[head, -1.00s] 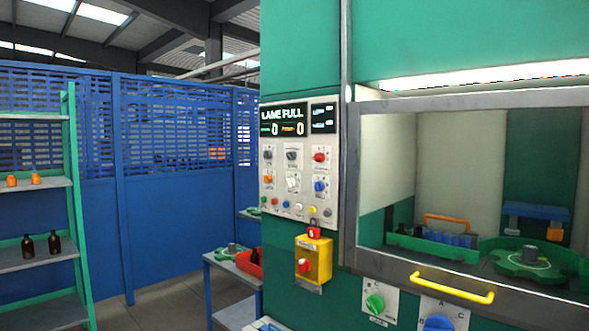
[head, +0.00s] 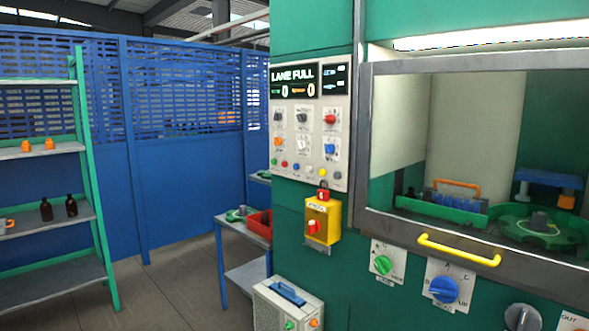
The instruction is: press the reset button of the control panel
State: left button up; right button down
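The control panel (head: 310,142) is a light grey board on the green machine wall, near the middle of the head view. Its dark display reads "LANE FULL". Below it are knobs and switches, including a red one (head: 330,119) and a blue one (head: 330,149), and a bottom row of small coloured buttons (head: 296,167). The button labels are too small to read, so I cannot tell which one is reset. Neither of my grippers is in view.
A yellow box with a red knob (head: 323,222) and a red padlock hangs below the panel. A windowed cabinet with a yellow handle (head: 458,249) is at right. A blue-legged table (head: 231,228) and a grey case (head: 288,303) stand below. Shelves with bottles (head: 45,210) are at left.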

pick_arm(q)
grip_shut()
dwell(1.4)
